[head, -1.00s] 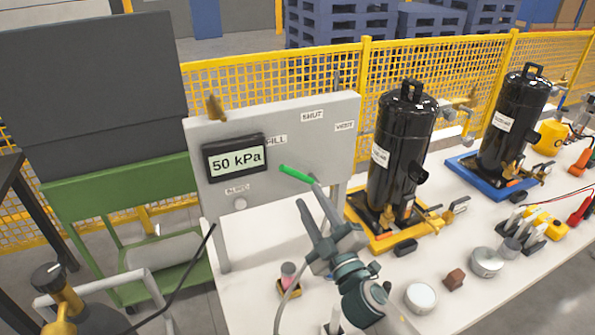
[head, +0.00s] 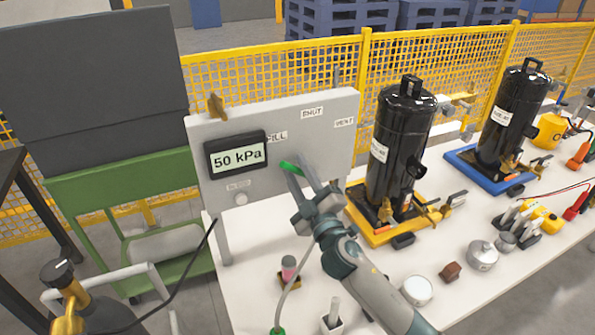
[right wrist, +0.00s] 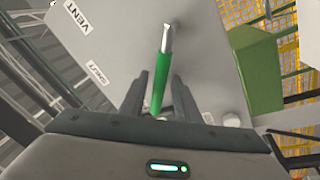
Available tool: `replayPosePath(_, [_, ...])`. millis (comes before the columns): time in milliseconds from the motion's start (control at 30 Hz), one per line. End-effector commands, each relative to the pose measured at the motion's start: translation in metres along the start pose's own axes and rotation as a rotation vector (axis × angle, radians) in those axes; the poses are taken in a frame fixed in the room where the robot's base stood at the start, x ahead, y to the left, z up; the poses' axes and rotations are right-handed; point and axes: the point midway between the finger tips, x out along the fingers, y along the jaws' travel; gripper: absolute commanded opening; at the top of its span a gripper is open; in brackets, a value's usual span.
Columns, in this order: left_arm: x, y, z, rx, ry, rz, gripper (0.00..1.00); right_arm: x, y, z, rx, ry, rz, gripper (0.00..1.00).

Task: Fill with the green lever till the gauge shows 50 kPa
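The gauge (head: 237,155) on the grey panel (head: 335,150) reads 50 kPa. The green lever (head: 288,167) is on the panel's front below the FILL label (head: 277,136), its grip partly hidden by my right gripper (head: 302,180). In the right wrist view the green lever (right wrist: 161,80) lies between the two fingers of my right gripper (right wrist: 160,92). The fingers stand apart with a gap on each side of it, so it is not clamped. SHUT (head: 312,111) and VENT (head: 344,122) labels are to the right. My left gripper is out of view.
A black compressor (head: 400,145) on a yellow base stands right of the panel, another (head: 510,115) on a blue base farther right. Tins, a small brown block (head: 450,271) and a pink-topped item (head: 289,267) are on the white table (head: 375,275). A yellow fence stands behind.

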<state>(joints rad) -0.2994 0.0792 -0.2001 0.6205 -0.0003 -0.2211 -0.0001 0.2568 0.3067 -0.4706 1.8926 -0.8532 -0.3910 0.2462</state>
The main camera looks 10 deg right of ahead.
Motion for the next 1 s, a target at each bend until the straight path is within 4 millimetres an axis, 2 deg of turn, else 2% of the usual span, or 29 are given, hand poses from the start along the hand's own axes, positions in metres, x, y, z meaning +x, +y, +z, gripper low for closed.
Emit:
replayPosePath(33, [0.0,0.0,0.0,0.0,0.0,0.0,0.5,0.0,0.0,0.0,0.0,0.0,0.0,0.16])
replayPosePath(100, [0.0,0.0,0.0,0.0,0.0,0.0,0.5,0.0,0.0,0.0,0.0,0.0,0.0,0.0])
replayPosePath(567, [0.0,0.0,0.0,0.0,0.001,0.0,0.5,0.0,0.003,0.0,0.04,-0.008,0.006,0.0])
replayPosePath(1000, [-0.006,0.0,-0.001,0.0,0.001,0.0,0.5,0.004,0.023,0.003,0.303,-0.06,0.05,0.0])
